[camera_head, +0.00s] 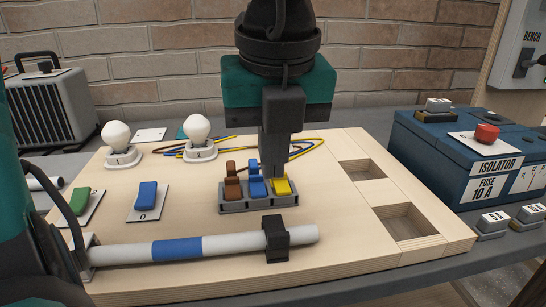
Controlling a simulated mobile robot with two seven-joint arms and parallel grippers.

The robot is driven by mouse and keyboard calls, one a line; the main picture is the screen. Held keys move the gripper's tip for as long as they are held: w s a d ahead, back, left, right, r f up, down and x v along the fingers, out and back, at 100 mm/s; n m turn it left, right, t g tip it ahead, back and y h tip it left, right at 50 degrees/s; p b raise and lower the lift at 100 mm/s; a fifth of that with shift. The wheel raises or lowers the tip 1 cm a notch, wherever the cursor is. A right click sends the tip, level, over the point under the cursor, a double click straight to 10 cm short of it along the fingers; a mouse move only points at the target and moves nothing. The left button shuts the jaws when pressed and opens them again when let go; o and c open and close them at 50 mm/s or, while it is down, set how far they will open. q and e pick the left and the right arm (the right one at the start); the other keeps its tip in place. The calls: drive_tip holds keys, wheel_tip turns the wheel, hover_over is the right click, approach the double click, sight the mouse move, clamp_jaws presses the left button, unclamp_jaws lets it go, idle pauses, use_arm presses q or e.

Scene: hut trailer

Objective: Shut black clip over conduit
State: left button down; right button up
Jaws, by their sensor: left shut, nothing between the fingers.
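A black clip (276,240) sits around the white conduit (225,242) near its right end. The clip's dark body covers the top and front of the conduit there; I cannot tell whether it is latched. The conduit has a blue band and lies along the front of a wooden board. My left gripper (274,168) points down with its fingers shut and empty, behind and above the clip and apart from it. Its fingertips are close to the blue and yellow levers of a grey terminal block (258,203). My right gripper is not in view.
Brown (232,182) and blue levers stand up; the yellow lever (280,186) lies lower. Two white bulbs (117,135), a green switch (80,201) and a blue switch (147,195) are on the board (330,255). A blue isolator box (440,150) stands at right.

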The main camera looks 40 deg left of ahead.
use_arm(q)
drive_tip(key=shift+r, duration=0.35)
drive_tip(key=shift+d, duration=0.1)
drive_tip(key=shift+s+d+b, duration=0.3)
drive_tip(key=shift+s+d, duration=0.5)
drive_tip(key=shift+d, duration=0.15)
drive_tip(key=shift+r, duration=0.1)
drive_tip(key=p+v, duration=0.1)
drive_tip(key=v, duration=0.1)
drive_tip(key=p+v, duration=0.1)
drive_tip(key=a+p+v, duration=0.1)
drive_tip(key=v, duration=0.1)
drive_tip(key=shift+w+d+r, duration=0.1)
drive_tip(key=shift+w+r, duration=0.25)
drive_tip(key=shift+r, duration=0.1)
idle(0.4)
idle(0.5)
